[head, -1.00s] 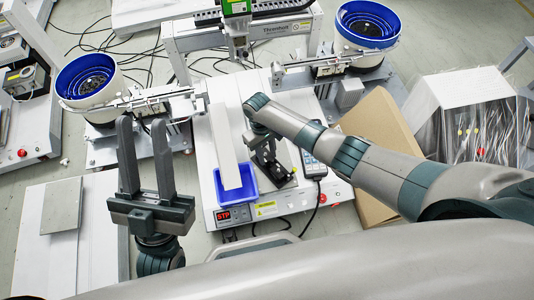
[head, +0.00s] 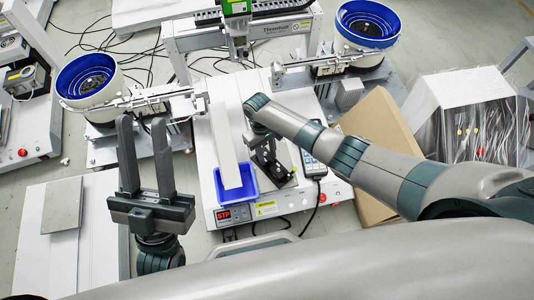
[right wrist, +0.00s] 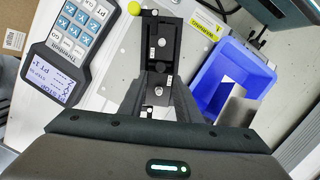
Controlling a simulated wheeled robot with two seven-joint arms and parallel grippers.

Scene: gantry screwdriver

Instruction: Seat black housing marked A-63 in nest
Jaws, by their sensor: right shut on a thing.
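My right gripper (head: 264,152) is low over the black fixture (head: 283,178) on the white machine bed. In the right wrist view its fingers (right wrist: 159,92) are closed on a dark part at the near end of a black plate (right wrist: 162,45) with bright screws. I take the part for the black housing; its marking is not readable. Housing and nest are both black, so I cannot tell whether the part is fully seated. My left gripper (head: 142,125) is open and empty, its fingers pointing away, left of the machine.
A handheld controller (head: 313,164) lies to the right. Blue-rimmed bowl feeders (head: 88,84) flank the gantry. A cardboard box (head: 380,125) lies beyond my right forearm.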

